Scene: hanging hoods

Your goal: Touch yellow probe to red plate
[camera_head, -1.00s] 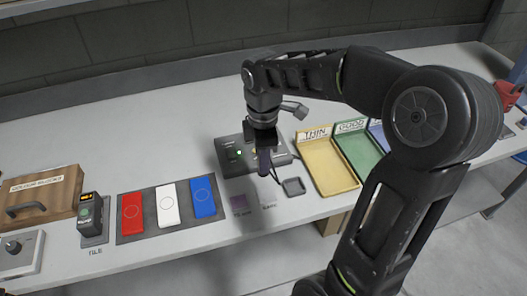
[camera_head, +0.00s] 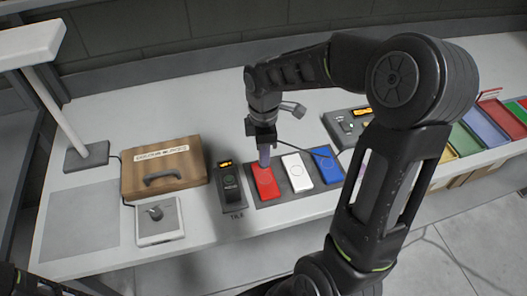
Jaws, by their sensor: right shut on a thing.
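My right gripper (camera_head: 263,138) is shut on a slim purplish-grey probe (camera_head: 264,157), which points down. I see no yellow on the probe. The red plate (camera_head: 266,186) lies flat on a dark mat, left of a white plate (camera_head: 297,172) and a blue plate (camera_head: 326,166). The probe's lower end shows over the far end of the red plate; I cannot tell whether it touches. My left gripper is out of view.
A small dark meter (camera_head: 229,184) stands left of the red plate. Farther left are a wooden case (camera_head: 163,168) and a white box with a knob (camera_head: 159,221). A grey instrument (camera_head: 346,126) and coloured trays (camera_head: 486,126) are to the right.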

